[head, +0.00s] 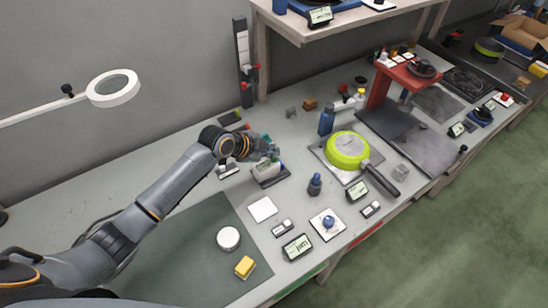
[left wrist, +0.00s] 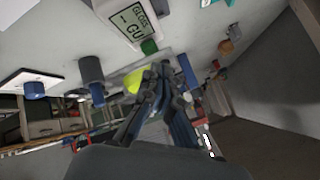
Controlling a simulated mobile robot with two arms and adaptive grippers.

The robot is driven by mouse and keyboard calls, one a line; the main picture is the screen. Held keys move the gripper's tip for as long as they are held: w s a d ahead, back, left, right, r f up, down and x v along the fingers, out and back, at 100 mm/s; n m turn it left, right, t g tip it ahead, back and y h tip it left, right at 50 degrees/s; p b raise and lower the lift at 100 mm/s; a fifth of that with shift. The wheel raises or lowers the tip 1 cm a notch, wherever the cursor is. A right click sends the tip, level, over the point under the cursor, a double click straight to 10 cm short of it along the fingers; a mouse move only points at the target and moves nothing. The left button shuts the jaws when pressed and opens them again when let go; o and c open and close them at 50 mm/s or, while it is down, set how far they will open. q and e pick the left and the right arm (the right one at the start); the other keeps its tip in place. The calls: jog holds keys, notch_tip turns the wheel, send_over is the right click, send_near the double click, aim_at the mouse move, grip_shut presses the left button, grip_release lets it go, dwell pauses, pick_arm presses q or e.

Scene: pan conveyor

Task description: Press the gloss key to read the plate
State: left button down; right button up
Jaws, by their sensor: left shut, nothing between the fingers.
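The gloss meter (head: 266,171) is a grey box on a dark base near the middle of the bench. In the left wrist view its display (left wrist: 130,24) reads "GLOSS" with a dash and "GU". A green key (left wrist: 149,47) sits beside the display. My left gripper (head: 271,153) is shut and empty over the meter's far side. In the left wrist view its fingertips (left wrist: 162,70) are close to the green key; I cannot tell whether they touch it. A flat white square plate (head: 262,209) lies in front of the meter. My right gripper is not in view.
A lime-green pan (head: 347,148) sits on a grey plate to the right. A dark blue bottle (head: 326,121), a small dark bottle (head: 315,184) and small displays (head: 297,247) stand nearby. A white puck (head: 228,238) and yellow block (head: 245,267) lie on the green mat (head: 185,250).

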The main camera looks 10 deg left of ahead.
aim_at(272, 162)
pick_arm(q)
jog(key=shift+f, duration=0.4)
jog(key=shift+f+b, duration=0.55)
jog(key=shift+b, duration=0.1)
dwell(0.4)
jog(key=shift+r, duration=0.15)
dwell(0.3)
jog(key=shift+r+p, duration=0.85)
notch_tip(272, 162, up, 5)
jog(key=p, duration=0.4)
jog(key=shift+f, duration=0.1)
dwell(0.6)
